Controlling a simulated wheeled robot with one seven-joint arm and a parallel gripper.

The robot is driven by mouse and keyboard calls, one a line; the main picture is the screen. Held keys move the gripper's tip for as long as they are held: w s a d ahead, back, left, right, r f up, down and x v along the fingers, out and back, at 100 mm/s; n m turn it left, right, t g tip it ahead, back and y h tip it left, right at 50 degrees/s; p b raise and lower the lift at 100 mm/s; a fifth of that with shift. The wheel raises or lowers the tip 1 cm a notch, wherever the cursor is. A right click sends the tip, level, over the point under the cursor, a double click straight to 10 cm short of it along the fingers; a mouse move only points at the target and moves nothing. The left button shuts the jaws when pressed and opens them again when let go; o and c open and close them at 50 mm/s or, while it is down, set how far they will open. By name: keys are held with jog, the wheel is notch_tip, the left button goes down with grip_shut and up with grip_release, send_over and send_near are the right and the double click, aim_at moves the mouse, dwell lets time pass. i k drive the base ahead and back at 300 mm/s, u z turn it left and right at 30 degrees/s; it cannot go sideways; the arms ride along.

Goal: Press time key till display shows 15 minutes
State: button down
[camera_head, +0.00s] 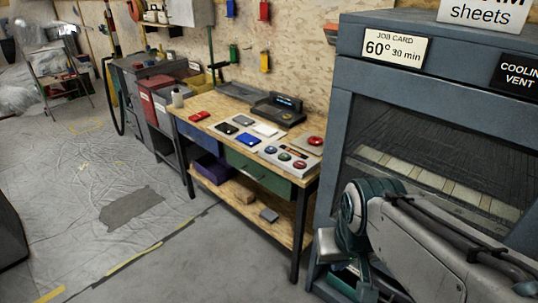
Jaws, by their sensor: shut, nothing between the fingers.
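A grey control box (291,160) with several round buttons and an orange strip lies at the near right of the wooden workbench (216,129). A dark console (278,110) with a small lit bluish display (288,101) stands behind it at the back of the bench. The display's figures and any key labels are too small to read, so I cannot tell which key is the time key. My arm (425,235) is at the lower right, in front of the grey cabinet and apart from the bench. My gripper's fingers are not visible.
Flat red, black, blue and white items lie on the bench, with a red round button (315,141) at its right end. The grey cabinet (345,90) stands close at right; its job card (396,48) reads 60° 30 min. Sheeted floor at left is mostly clear.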

aim_at(270, 149)
jog(key=k, duration=0.75)
jog(key=u, duration=0.6)
jog(key=i, duration=0.7)
jog(key=u, duration=0.8)
jog(key=i, duration=1.15)
jog(key=z, duration=0.95)
jog(key=i, duration=0.9)
jog(key=z, duration=0.85)
